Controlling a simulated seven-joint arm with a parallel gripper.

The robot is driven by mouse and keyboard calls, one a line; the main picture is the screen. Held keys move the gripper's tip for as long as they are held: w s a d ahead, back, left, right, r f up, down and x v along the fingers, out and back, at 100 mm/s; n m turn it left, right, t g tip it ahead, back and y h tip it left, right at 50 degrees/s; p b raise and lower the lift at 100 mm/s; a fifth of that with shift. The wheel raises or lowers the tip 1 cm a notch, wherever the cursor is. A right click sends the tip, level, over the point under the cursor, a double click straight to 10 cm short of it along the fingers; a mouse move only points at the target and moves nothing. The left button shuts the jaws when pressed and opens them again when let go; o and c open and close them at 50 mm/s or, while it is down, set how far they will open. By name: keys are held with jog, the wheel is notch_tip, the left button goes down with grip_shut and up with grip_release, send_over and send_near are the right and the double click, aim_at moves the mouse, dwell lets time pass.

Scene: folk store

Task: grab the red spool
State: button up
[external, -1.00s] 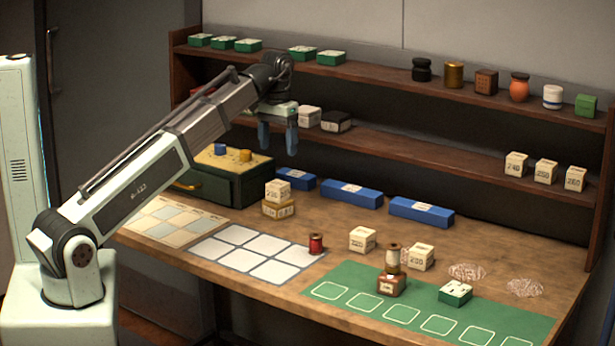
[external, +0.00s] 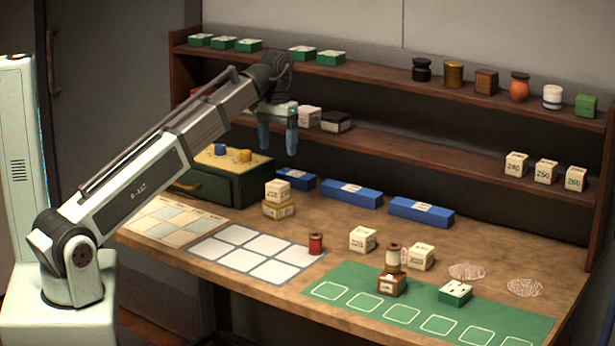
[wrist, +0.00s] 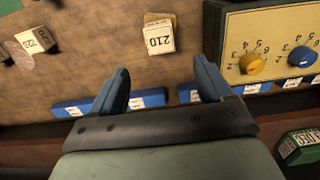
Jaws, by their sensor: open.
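The red spool (external: 316,243) stands upright on the table in the external view, at the right edge of the white grid mat (external: 242,253). My gripper (external: 278,140) is open and empty, pointing down, well above the table and to the upper left of the spool. In the wrist view my gripper's blue fingers (wrist: 160,85) are spread apart with nothing between them. I cannot make out the red spool in the wrist view.
Stacked number blocks (external: 277,198) stand between my gripper and the mat. A green box with knobs (external: 225,180), blue boxes (external: 351,194) and the shelf (external: 440,150) lie behind. A cream spool (external: 393,258) stands on a brown block (external: 391,285). The green mat (external: 330,305) fills the front right.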

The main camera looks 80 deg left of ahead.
dwell(0.3)
jog(key=c, duration=0.3)
jog(key=n, duration=1.2)
send_over(316, 235)
notch_tip(316, 235, down, 3)
jog(key=shift+s+d+f, duration=0.1)
jog(key=shift+d+f, duration=0.05)
jog(key=shift+f, duration=3.05)
jog(key=shift+d+f, duration=0.15)
jog(key=shift+f, duration=3)
